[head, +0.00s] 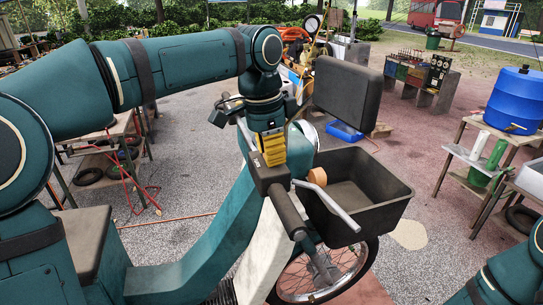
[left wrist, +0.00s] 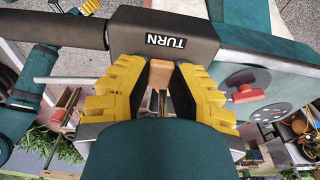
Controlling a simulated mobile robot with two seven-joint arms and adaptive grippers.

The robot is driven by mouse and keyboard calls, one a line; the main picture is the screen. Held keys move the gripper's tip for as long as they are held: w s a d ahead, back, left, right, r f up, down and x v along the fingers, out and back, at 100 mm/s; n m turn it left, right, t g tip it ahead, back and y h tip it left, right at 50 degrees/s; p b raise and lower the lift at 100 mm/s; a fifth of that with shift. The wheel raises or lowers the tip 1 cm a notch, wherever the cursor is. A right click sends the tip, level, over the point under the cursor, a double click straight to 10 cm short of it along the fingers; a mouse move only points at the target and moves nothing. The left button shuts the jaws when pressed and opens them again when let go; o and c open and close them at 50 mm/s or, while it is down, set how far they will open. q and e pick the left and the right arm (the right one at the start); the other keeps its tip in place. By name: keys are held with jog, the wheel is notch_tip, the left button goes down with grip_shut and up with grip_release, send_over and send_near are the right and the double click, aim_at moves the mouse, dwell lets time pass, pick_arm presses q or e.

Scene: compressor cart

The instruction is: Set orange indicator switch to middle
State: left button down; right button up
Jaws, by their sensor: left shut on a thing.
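The orange indicator switch (left wrist: 160,74) shows in the left wrist view as a small orange-tan block under the dark housing marked TURN (left wrist: 190,42). My left gripper (head: 271,156) has yellow fingers and is at the dark handlebar housing (head: 268,178) in the head view. In the left wrist view its fingers are shut on the switch, one on each side. The gripper hides the switch in the head view, and the switch's setting cannot be told. My right gripper is not in view; only part of my right arm shows at the lower right.
A dark grip (head: 288,212) and a metal lever (head: 330,207) stick out beside the housing. An orange round part (head: 317,177) sits just right of it. A black basket (head: 397,197) is in front of the handlebar. A red knob (left wrist: 244,94) is right of the fingers.

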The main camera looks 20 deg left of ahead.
aim_at(258, 163)
pick_arm(q)
jog(key=shift+f+t+h, duration=0.15)
jog(key=shift+t+h, duration=0.15)
jog(key=shift+h, duration=0.1)
jog(key=c, duration=0.8)
grip_release()
jog(key=v, duration=1.2)
